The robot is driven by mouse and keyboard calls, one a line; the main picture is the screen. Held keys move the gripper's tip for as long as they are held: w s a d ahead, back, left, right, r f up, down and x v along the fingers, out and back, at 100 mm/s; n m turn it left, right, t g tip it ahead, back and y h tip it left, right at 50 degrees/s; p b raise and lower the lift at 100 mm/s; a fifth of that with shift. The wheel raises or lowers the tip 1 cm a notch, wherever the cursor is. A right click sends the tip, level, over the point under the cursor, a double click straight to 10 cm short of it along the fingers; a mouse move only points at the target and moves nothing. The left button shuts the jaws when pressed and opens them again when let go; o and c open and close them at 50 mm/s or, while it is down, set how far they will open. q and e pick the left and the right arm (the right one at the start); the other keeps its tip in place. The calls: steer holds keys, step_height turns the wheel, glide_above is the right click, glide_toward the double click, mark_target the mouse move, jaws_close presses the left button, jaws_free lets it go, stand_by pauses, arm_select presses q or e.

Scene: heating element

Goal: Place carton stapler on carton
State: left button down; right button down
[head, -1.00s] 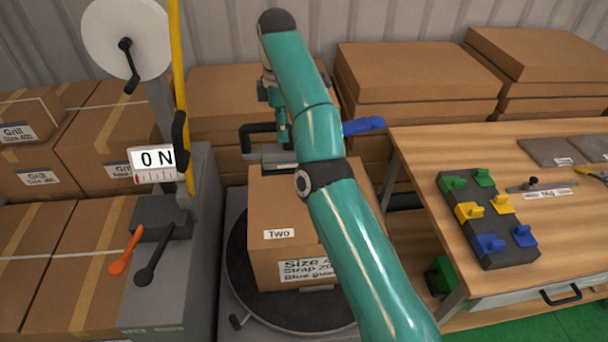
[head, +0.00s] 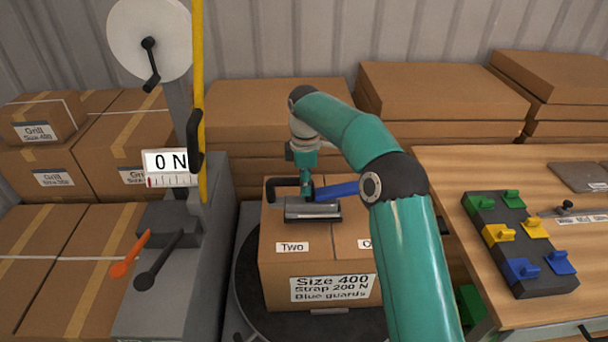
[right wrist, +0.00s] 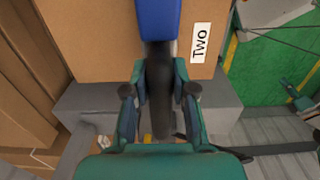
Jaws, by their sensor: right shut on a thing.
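The carton stapler (head: 312,212) has a grey metal base, a blue lever (head: 337,191) and a black handle. My right gripper (head: 305,183) is shut on it from above. In the right wrist view, the fingers (right wrist: 158,98) close around a dark part of the stapler, and its blue lever (right wrist: 158,20) points to the top of the picture. The stapler is over the top of the carton (head: 275,265), near its front edge; I cannot tell whether its base touches. The carton carries "Two" and "Size 400" labels. My left gripper is not in view.
The carton stands on a black round turntable (head: 246,292). A strapping machine with a "0 N" display (head: 168,167) is at the left. A wooden table (head: 450,165) with a block of coloured guards (head: 520,240) is at the right. Stacked cartons (head: 435,92) stand behind.

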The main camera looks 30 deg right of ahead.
mark_target(305, 200)
steer(key=shift+f, duration=1.85)
steer(key=c, duration=1)
jaws_free()
steer(key=shift+s+f, duration=0.1)
steer(key=shift+o, duration=0.2)
steer(key=shift+r, duration=0.6)
step_height(305, 200, up, 11)
steer(key=shift+f+p, duration=0.1)
steer(key=shift+p, duration=0.8)
steer(key=shift+a, duration=0.1)
